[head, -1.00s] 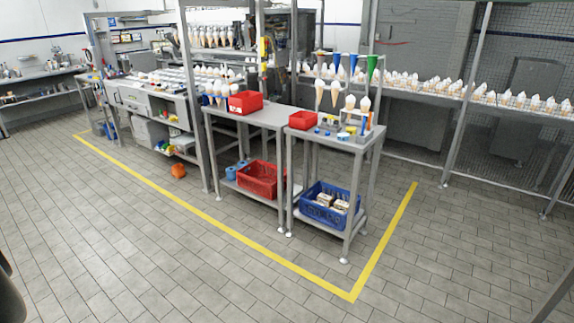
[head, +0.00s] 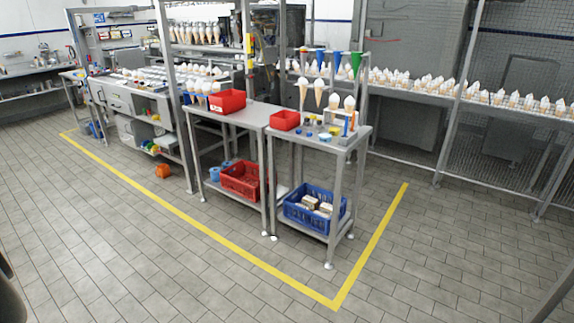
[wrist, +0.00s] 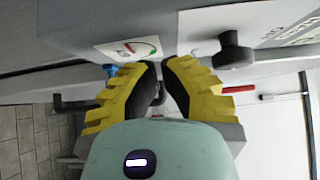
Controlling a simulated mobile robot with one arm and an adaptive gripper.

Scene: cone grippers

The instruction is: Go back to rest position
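My gripper (wrist: 161,64) shows in the wrist view, with two yellow ridged fingers and black inner pads. The fingers lean toward each other, with a narrow gap between their tips. I see nothing held between them. Close beyond the tips is a grey surface with a white dial label (wrist: 130,48) and a dark knob (wrist: 233,50). I cannot tell whether the fingers touch it. The gripper does not show in the head view; only a dark blurred part is at its lower left edge.
Two grey tables (head: 318,142) hold red bins (head: 227,101) and cones (head: 319,92). Below are a red crate (head: 241,180) and a blue crate (head: 311,213). Yellow floor tape (head: 215,231) runs around them. An orange object (head: 163,171) lies on the floor. The tiled foreground is clear.

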